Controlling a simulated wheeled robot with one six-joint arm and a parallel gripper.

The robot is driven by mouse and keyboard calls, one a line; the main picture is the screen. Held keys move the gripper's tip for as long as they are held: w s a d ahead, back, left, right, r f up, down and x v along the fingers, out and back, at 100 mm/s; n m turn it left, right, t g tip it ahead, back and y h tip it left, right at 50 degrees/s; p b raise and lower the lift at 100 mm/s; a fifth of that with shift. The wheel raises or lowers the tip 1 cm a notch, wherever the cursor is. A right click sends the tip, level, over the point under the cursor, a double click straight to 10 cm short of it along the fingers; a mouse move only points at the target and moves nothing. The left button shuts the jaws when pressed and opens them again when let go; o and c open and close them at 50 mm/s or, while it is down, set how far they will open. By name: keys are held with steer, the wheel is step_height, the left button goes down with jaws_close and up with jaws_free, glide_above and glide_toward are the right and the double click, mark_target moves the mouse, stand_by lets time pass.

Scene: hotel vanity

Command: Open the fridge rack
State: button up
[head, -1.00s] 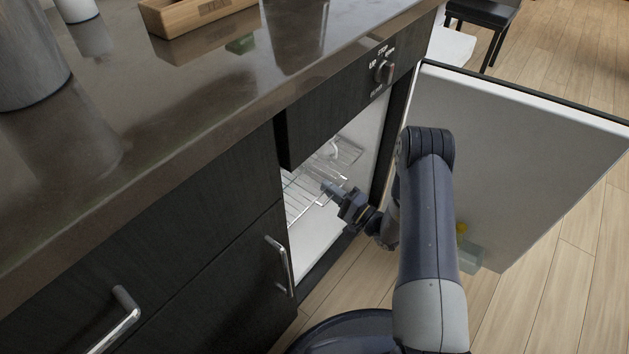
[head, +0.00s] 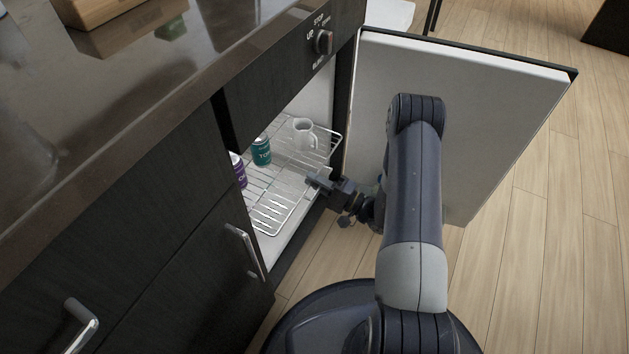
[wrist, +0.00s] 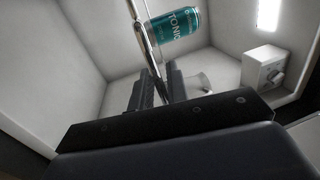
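The wire fridge rack (head: 272,213) sticks out of the open compartment below the counter in the head view. My gripper (head: 316,181) is at the rack's outer right edge. In the wrist view a metal rod of the rack (wrist: 151,55) runs between the two close fingers of my gripper (wrist: 157,78), which look shut on it. The tonic can (wrist: 174,22) shows beyond the rod. The fridge door (head: 455,125) stands wide open on the right.
The dark counter (head: 130,110) overhangs the cabinet, with a knob (head: 322,42) on its front. Drawer handles (head: 243,250) stick out to the left of the opening. Bare wooden floor (head: 540,270) lies to the right, beyond the door.

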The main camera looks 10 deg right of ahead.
steer(key=shift+o, duration=1.4)
steer(key=shift+w+d+r, duration=0.1)
steer(key=shift+r, duration=0.3)
steer(key=shift+f, duration=0.1)
steer(key=p+v, duration=0.2)
steer(key=v, duration=0.8)
steer(key=shift+s+d, duration=0.25)
steer(key=shift+s, duration=0.05)
steer(key=shift+f, duration=0.15)
steer(key=b+x, duration=0.2)
steer(key=x, duration=0.9)
steer(key=shift+f, duration=0.1)
